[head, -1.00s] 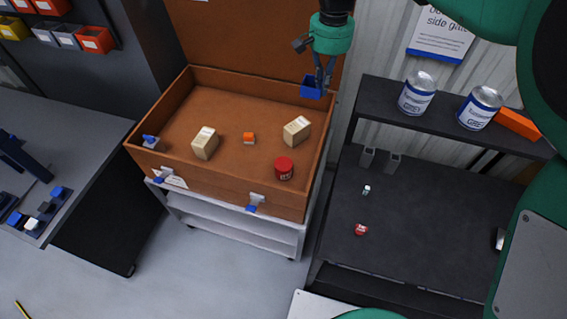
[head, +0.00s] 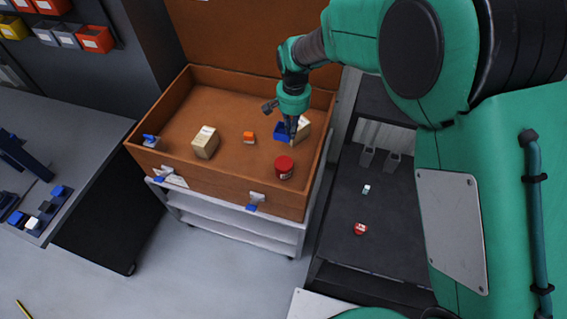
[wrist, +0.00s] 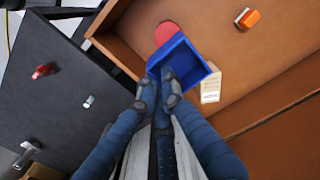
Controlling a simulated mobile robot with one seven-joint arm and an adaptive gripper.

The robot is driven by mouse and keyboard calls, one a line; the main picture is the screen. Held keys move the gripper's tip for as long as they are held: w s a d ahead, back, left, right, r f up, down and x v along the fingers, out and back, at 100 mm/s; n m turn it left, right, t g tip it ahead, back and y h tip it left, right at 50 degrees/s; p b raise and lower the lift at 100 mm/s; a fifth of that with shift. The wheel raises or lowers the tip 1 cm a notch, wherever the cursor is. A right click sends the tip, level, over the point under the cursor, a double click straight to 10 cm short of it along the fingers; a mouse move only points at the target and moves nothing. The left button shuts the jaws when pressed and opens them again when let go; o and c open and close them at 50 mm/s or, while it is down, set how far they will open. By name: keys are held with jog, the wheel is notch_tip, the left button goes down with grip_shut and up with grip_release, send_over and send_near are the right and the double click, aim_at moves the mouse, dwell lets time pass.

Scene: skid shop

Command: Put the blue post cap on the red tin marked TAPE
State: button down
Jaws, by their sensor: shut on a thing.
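My gripper (head: 292,130) is shut on the blue post cap (head: 281,131), a square hollow cap, and holds it over the brown open case, above its right part. The cap also shows between the fingertips in the wrist view (wrist: 184,66). The red tin (head: 284,168) stands upright in the case, near its front right corner, a little in front of the cap in the head view. Its top shows in the wrist view (wrist: 166,33), partly hidden by the cap. The marking on the tin is too small to read.
The case (head: 222,191) also holds two cartons, one on the left (head: 205,143) and one on the right (head: 304,128), and a small orange block (head: 249,138). A dark bench (head: 340,250) with a red item (head: 360,229) stands to the right.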

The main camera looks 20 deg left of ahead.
send_over(291, 164)
notch_tip(291, 164, down, 6)
jog(key=shift+s+f, duration=0.15)
jog(key=shift+f, duration=0.05)
jog(key=shift+f+b, duration=0.3)
jog(key=shift+f, duration=2.85)
jog(key=shift+f, duration=1.85)
jog(key=shift+f, duration=0.1)
jog(key=c, duration=1.9)
grip_release()
